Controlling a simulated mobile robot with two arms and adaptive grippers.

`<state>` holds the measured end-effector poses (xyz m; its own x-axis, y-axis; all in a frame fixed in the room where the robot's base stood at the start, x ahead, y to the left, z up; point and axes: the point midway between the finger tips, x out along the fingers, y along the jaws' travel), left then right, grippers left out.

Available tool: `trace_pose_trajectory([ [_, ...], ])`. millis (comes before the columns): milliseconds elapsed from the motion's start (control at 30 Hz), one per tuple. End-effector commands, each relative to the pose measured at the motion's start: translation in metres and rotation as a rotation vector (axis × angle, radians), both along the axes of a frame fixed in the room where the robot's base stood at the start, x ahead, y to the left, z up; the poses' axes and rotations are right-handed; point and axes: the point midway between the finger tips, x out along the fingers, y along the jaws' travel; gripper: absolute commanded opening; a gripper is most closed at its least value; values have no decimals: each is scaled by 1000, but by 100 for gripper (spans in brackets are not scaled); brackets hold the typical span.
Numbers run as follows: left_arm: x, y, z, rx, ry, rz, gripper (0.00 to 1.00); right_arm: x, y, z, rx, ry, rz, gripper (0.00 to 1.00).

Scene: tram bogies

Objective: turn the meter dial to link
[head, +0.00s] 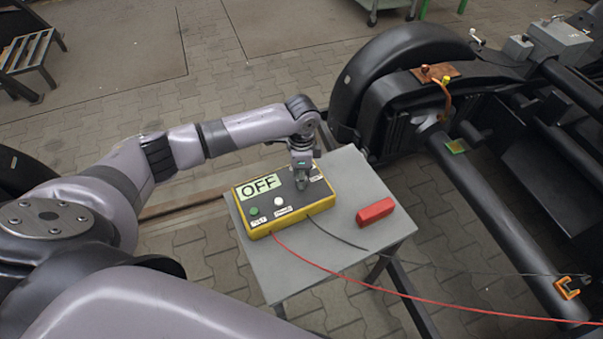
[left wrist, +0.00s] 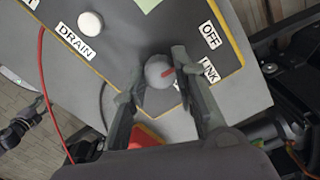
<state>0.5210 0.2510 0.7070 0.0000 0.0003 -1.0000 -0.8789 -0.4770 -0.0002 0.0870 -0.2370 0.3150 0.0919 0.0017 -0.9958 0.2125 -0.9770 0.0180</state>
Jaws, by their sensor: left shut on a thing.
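The meter is a yellow case (head: 249,227) with a dark panel, and its display (head: 258,188) reads OFF. The OFF label (left wrist: 210,35) and the partly covered LINK label (left wrist: 209,72) sit right of the dial. My left gripper (head: 301,180) reaches down onto the panel's right part. In the left wrist view its fingers (left wrist: 156,78) are shut on the dial, one on each side. My right gripper is not seen.
The meter stands on a grey table (head: 285,263). A red block (head: 375,211) lies right of it. A green button (head: 253,211) and a white button (head: 278,201) are on the panel. A red lead (head: 340,275) and a black lead run right, toward the black bogie (head: 480,200).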

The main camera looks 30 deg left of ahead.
Motion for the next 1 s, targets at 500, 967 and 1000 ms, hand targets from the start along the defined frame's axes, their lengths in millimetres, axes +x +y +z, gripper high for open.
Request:
trace_pose_trajectory([
  [500,-1,0,2,-1,3,-391,0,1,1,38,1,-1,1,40],
  [967,0,0,1,0,1,-674,0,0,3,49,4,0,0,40],
  [1000,0,0,0,0,1,-686,0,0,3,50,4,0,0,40],
])
